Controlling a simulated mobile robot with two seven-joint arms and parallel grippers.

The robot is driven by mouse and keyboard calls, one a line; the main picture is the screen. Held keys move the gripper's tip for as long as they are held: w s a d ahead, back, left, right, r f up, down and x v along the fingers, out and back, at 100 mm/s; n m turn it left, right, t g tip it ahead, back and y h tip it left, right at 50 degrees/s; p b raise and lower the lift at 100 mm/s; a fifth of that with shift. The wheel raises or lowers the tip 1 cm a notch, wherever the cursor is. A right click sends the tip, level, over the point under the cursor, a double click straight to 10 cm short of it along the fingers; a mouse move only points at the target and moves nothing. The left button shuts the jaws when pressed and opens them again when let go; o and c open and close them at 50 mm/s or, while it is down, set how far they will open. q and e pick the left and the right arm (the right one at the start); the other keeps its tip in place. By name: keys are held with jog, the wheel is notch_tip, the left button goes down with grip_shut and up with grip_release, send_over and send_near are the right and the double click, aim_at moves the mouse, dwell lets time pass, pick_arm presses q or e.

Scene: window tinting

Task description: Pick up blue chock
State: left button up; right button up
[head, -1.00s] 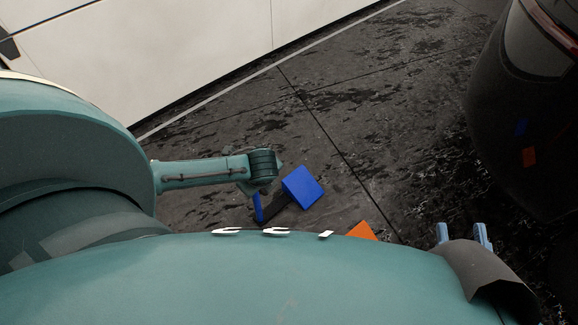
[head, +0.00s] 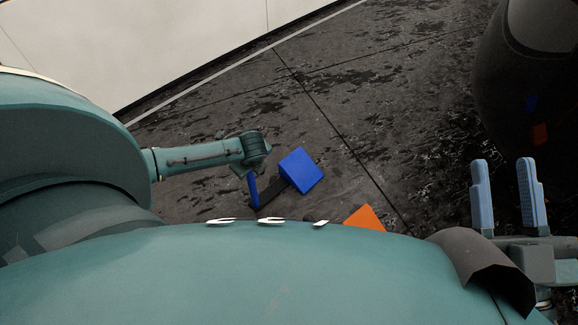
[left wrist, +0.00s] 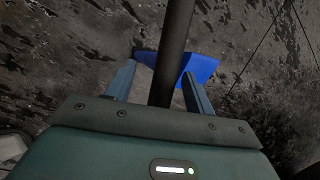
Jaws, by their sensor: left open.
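The blue chock (head: 301,170) lies on the dark floor near the middle of the head view. In the left wrist view, the blue chock (left wrist: 203,66) shows behind and between the fingers, partly covered by a dark rod. My left gripper (left wrist: 160,70) is open, its fingers pointing toward the chock. In the head view my left gripper (head: 256,190) is beside the chock's left side, one blue finger showing; contact cannot be told. My right gripper (head: 504,162) is open and empty at the lower right, well away from the chock.
An orange chock (head: 365,218) lies nearer me, partly hidden by my body. A shiny black car (head: 525,90) stands at the upper right, reflecting blue and orange. A white wall (head: 140,45) is at the upper left. The floor (head: 370,100) beyond the blue chock is clear.

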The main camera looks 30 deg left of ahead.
pick_arm(q)
jog(key=shift+w+a+f, duration=0.1)
jog(key=shift+f, duration=0.05)
jog(key=shift+c, duration=0.4)
grip_shut()
dwell(0.6)
jog(key=shift+w, duration=0.15)
dwell(0.4)
